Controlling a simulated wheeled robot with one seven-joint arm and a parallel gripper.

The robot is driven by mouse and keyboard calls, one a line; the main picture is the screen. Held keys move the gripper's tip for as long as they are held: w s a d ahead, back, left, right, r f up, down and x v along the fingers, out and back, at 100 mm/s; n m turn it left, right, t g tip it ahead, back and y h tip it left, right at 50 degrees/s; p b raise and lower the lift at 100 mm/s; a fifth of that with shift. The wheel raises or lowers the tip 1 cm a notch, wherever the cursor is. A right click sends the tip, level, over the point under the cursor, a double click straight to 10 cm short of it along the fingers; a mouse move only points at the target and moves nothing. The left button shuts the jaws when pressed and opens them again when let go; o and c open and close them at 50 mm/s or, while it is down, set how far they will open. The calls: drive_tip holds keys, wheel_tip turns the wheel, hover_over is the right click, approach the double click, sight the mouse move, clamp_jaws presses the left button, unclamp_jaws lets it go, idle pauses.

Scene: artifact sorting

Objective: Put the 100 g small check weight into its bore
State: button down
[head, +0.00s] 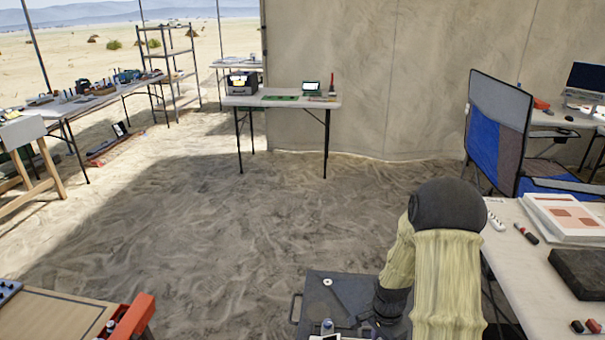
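I cannot make out the 100 g small check weight or its bore for certain in the head view. Another small bluish-grey piece (327,326) shows at the bottom edge, low in the middle, also unclear. My arm, in a pale yellow sleeve with dark joints, rises at the lower right and folds down. My gripper's fingers do not show, so what they hold is hidden.
A red-orange box part (133,318) sits at the bench's right end. A white table (520,290) with a dark block (580,272) stands close on the right. A table with devices (312,102) stands at the back. The sandy floor (230,215) between is clear.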

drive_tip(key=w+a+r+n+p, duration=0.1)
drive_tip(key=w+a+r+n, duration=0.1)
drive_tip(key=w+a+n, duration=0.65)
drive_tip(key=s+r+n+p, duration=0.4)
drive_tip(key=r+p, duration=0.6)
drive_tip(key=p, duration=1)
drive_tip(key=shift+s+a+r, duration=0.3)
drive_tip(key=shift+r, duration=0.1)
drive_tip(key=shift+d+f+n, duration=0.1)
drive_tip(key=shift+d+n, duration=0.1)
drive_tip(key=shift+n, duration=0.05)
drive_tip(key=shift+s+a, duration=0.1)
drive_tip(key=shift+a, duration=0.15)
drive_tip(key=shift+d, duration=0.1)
